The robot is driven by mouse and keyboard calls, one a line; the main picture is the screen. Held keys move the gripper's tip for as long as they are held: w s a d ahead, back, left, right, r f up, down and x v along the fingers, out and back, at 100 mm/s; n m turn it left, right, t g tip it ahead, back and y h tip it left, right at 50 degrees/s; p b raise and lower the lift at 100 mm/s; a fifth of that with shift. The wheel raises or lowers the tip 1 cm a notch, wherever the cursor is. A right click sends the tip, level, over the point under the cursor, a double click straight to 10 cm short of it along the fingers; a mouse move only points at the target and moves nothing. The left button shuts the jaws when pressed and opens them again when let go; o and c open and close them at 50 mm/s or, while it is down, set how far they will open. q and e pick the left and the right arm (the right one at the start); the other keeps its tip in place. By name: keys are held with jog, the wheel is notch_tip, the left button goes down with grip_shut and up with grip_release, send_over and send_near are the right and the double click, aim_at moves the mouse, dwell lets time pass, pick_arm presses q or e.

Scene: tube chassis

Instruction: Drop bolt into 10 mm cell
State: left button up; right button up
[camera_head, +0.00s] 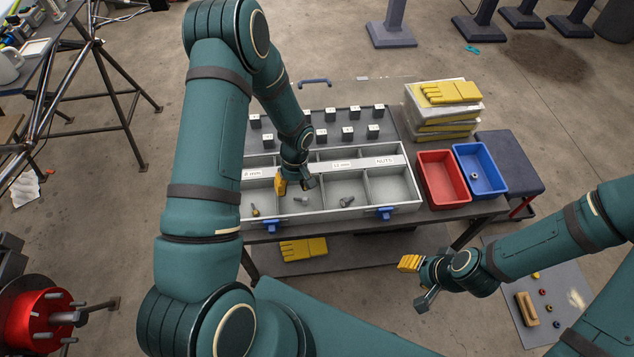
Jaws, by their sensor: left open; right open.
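A grey compartment tray (318,217) lies on the workbench, with front cells labelled 8 mm (252,173), 12 mm (342,165) and NUTS (385,161). The label of the cell between 8 mm and 12 mm is hidden by my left gripper (296,184). That gripper is open above this second cell. A grey bolt (301,200) shows in that cell, just below and right of the fingers, apart from them. Another bolt (346,201) lies in the 12 mm cell. A small brass-coloured piece (255,211) is in the 8 mm cell. My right gripper (417,281) is open and empty, in front of the bench.
Several small dark blocks (348,133) with pale tops stand behind the tray. A red bin (440,178) and a blue bin (480,170) sit to its right, with stacked packages and yellow gloves (450,92) behind. Blue clips (385,212) project from the tray's front.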

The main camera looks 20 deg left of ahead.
pick_arm(q)
notch_tip(320, 180, up, 11)
jog(key=w, duration=0.2)
jog(key=shift+d+r, duration=0.15)
jog(key=shift+d, duration=0.05)
dwell(0.4)
jog(key=s+d+f+m+h, duration=0.1)
jog(key=d+f, duration=0.1)
jog(key=d, duration=0.1)
jog(key=s+d+f+m+t+h, duration=0.1)
jog(key=s+d+f, duration=0.1)
jog(key=d, duration=0.1)
jog(key=s+d+f+m, duration=0.1)
jog(key=d+f, duration=0.1)
jog(key=d, duration=0.1)
jog(key=shift+s+d+m+h, duration=0.25)
jog(key=shift+s+m+h, duration=0.05)
jog(key=shift+s+h, duration=0.1)
jog(key=s+d+f+m+t+h, duration=0.1)
jog(key=s+d+m, duration=0.3)
jog(key=s+d, duration=0.4)
jog(key=shift+d+f+t, duration=0.15)
jog(key=shift+f+t, duration=0.7)
jog(key=shift+t, duration=0.05)
